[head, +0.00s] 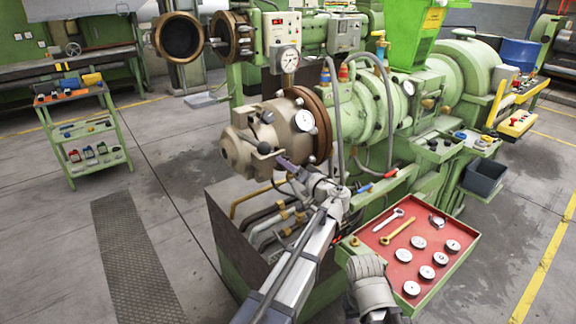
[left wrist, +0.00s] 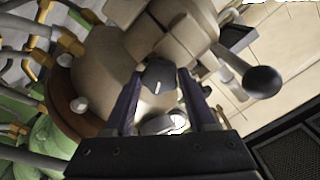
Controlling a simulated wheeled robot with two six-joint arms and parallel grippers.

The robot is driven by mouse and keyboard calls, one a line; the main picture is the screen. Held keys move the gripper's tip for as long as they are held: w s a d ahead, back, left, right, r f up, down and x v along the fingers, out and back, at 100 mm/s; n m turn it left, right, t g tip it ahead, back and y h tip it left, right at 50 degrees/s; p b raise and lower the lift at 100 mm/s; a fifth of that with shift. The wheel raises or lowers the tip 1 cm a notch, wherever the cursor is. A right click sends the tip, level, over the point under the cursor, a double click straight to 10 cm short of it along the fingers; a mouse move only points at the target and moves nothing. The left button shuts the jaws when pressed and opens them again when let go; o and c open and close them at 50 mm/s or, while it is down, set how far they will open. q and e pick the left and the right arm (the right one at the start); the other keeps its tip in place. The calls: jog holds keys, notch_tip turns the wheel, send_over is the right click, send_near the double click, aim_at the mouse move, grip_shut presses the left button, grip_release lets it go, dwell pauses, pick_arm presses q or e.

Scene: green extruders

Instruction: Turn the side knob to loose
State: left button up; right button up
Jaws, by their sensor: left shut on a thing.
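The side knob, a small dark knob with a white pointer line, shows in the left wrist view (left wrist: 160,76) on the beige extruder head (head: 238,150). My left gripper (head: 284,163) reaches this head from below right. Its two purple fingers (left wrist: 158,98) are closed on the knob, one on each side. In the head view the fingers largely hide the knob. I cannot read from the pointer which setting it marks.
A black ball handle (left wrist: 263,82) sticks out close beside the fingers. Pipes (head: 272,215) run below the head. A red tray (head: 418,250) with tools and round discs lies right of my left arm.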

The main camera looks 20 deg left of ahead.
dwell(0.3)
pick_arm(q)
jog(key=o, duration=1.4)
jog(key=v, duration=0.7)
jog(key=shift+s+d, duration=0.25)
jog(key=shift+d, duration=0.1)
